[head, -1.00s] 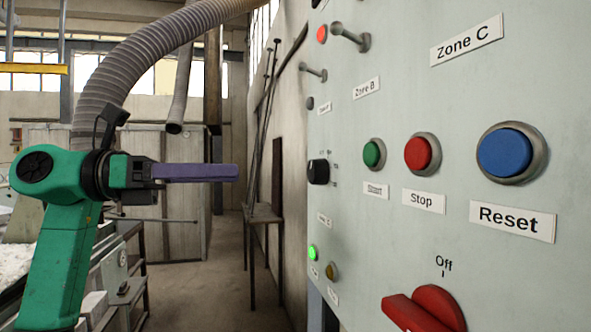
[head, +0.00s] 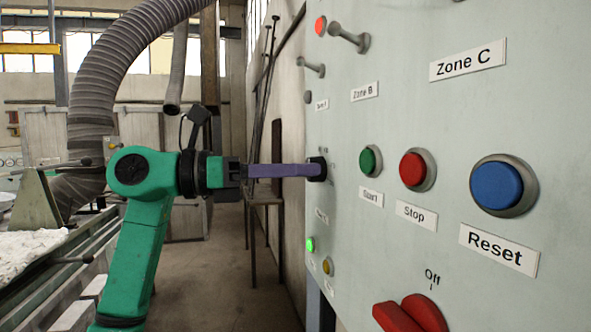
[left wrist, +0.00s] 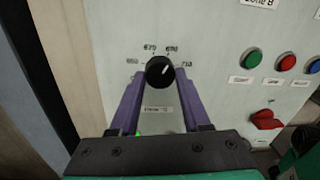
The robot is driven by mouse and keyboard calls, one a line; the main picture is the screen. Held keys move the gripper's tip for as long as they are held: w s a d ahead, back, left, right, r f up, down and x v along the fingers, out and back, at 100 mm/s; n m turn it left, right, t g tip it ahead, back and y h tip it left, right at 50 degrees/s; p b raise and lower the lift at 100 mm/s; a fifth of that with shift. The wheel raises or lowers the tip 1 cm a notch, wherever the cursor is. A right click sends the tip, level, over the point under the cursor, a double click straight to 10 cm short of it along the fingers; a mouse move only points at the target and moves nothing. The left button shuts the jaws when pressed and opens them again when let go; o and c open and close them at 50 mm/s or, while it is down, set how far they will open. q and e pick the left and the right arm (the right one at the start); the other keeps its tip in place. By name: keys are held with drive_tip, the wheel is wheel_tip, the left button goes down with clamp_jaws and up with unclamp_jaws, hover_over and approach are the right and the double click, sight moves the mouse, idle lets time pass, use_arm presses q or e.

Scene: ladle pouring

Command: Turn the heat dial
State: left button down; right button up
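The heat dial is a black round knob (left wrist: 160,71) with a white pointer mark, on the pale control panel (left wrist: 200,35). Numbers are printed around it, and its pointer leans up and to the right. In the head view the dial (head: 318,169) is partly hidden by my fingers. My left gripper (left wrist: 160,80) has its two purple fingers apart, one on each side of the dial. Whether the fingertips touch the knob I cannot tell. It also shows in the head view (head: 312,170), level with the dial. My right gripper is not in view.
The panel also bears a green Start button (head: 370,160), a red Stop button (head: 416,170), a blue Reset button (head: 501,186) and a red Off switch (head: 415,315). Toggle levers (head: 347,37) stick out above.

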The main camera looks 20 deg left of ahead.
use_arm(q)
drive_tip(key=shift+n, duration=0.4)
drive_tip(key=shift+s+n+t+p, duration=0.1)
drive_tip(key=shift+n+t+p, duration=0.25)
drive_tip(key=shift+n+p, duration=2.7)
drive_tip(key=shift+s+n+t+b, duration=0.1)
drive_tip(key=shift+n+t+b, duration=0.25)
drive_tip(key=shift+n, duration=6)
drive_tip(key=shift+w, duration=0.1)
drive_tip(key=shift+c, duration=1.8)
unclamp_jaws()
